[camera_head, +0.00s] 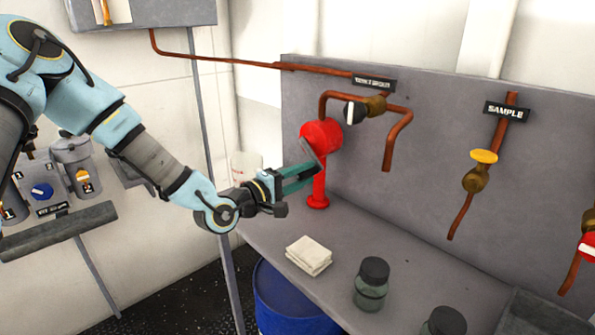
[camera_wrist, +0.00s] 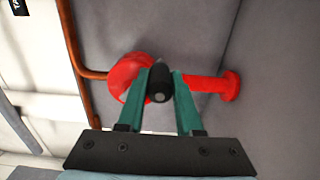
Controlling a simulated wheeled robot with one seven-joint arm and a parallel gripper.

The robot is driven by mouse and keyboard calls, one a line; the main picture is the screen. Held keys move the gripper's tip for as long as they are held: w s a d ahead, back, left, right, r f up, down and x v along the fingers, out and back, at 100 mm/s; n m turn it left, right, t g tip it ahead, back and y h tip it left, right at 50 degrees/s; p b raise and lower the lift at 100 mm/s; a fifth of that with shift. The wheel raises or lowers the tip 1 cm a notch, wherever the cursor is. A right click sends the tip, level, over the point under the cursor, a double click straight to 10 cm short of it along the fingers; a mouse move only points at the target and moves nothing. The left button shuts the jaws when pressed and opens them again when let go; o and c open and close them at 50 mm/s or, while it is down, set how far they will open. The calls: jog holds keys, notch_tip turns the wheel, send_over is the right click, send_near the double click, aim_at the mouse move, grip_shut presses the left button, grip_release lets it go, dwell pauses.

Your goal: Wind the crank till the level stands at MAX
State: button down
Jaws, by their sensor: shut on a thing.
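The red crank unit (camera_head: 322,135) is on the grey back panel, with a round head and a red stem down to a flange near the bench. In the wrist view the red body (camera_wrist: 128,75) lies behind my fingers. A grey crank arm (camera_head: 313,150) slants from the head toward my fingertips. My gripper (camera_head: 306,172) is shut on the dark crank handle (camera_wrist: 160,84), which sits between the two teal fingers. A pale strip with an orange-brown part (camera_head: 104,11) shows on a grey box at the top left, cut off by the frame edge. I cannot read a level or a MAX mark.
A copper pipe with a black-handled valve (camera_head: 355,111) is right of the crank. The SAMPLE tap (camera_head: 484,157) is further right. A folded cloth (camera_head: 309,254) and a lidded jar (camera_head: 372,284) are on the bench. A blue drum (camera_head: 285,305) stands below. A pale container (camera_head: 246,166) is behind my wrist.

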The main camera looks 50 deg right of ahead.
jog(key=w+f+b, duration=0.1)
jog(key=w+f, duration=0.1)
jog(key=w, duration=0.4)
jog(key=shift+w+d+f+b, duration=0.15)
jog(key=shift+w+f+b, duration=0.15)
jog(key=shift+w, duration=0.1)
jog(key=shift+f, duration=0.2)
dwell(1.0)
